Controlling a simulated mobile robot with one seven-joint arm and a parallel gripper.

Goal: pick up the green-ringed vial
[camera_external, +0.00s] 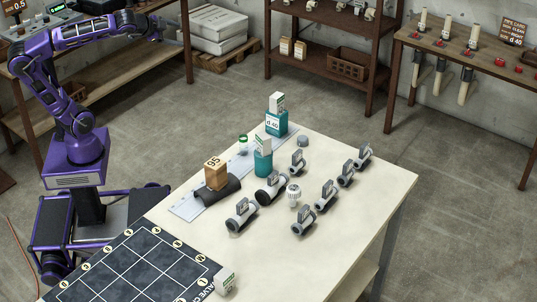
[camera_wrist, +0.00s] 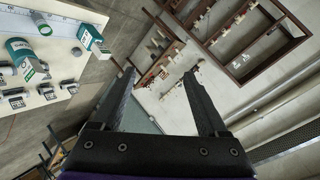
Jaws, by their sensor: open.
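The green-ringed vial (camera_external: 243,144) is a small pale cylinder with green bands. It stands upright on the table near its back left edge, to the left of the teal boxes. What looks like the same vial (camera_wrist: 41,24) shows near the top left of the wrist view, between two teal boxes. My gripper (camera_wrist: 159,78) is open, with nothing between its fingers. It is off the table, well away from the vial, at the end of my raised purple arm. In the external view the fingers are too small to make out clearly.
A teal box (camera_external: 276,122) and a teal holder (camera_external: 263,162) stand close to the vial. A wooden block (camera_external: 216,174) sits on a dark half-pipe (camera_external: 218,190). Several grey pipe fittings (camera_external: 325,194) stand to the right. A dark grid mat (camera_external: 135,265) covers the front left.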

